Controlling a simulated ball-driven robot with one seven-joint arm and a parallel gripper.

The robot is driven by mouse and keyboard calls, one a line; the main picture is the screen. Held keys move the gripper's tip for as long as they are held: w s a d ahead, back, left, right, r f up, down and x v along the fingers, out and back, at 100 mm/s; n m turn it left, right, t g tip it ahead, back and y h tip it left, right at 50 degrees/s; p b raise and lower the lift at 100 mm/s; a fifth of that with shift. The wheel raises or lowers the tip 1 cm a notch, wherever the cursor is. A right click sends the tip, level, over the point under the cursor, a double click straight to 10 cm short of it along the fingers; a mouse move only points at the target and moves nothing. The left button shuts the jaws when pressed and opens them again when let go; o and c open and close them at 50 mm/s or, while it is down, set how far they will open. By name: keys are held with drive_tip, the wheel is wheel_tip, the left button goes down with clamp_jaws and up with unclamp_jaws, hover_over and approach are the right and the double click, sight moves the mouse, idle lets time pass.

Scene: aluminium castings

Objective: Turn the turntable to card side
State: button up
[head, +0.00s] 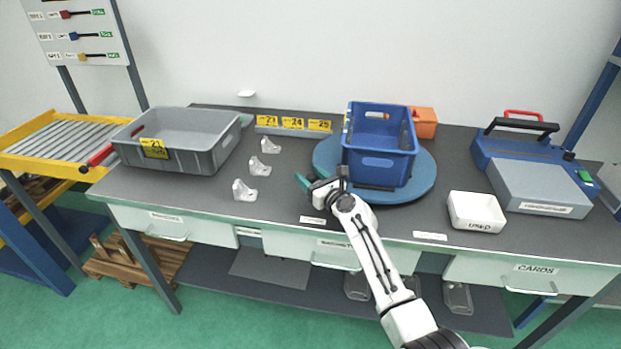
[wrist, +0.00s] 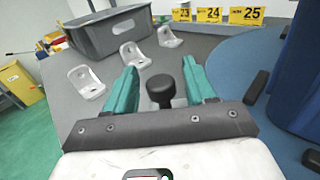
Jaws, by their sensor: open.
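The turntable (head: 426,184) is a round blue disc on the grey bench, right of my gripper. It also shows in the wrist view (wrist: 232,66). A blue crate (head: 378,166) stands on it, and a dark bar (wrist: 256,88) lies near its edge. My gripper (head: 304,181) is beside the disc's left front edge, with its green fingers open. In the wrist view, a black knob (wrist: 161,90) shows between the fingers (wrist: 160,78); I cannot tell what it is fixed to. The fingers do not visibly grip anything. The crate's far side is hidden.
A grey bin (head: 185,152) and several pale castings (head: 245,190) lie to the left. Yellow number labels (head: 292,123) stand behind. An orange bin (head: 425,122) is behind the crate. A drawer reads CARDS (head: 534,269).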

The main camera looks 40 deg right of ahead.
clamp_jaws()
idle(0.6)
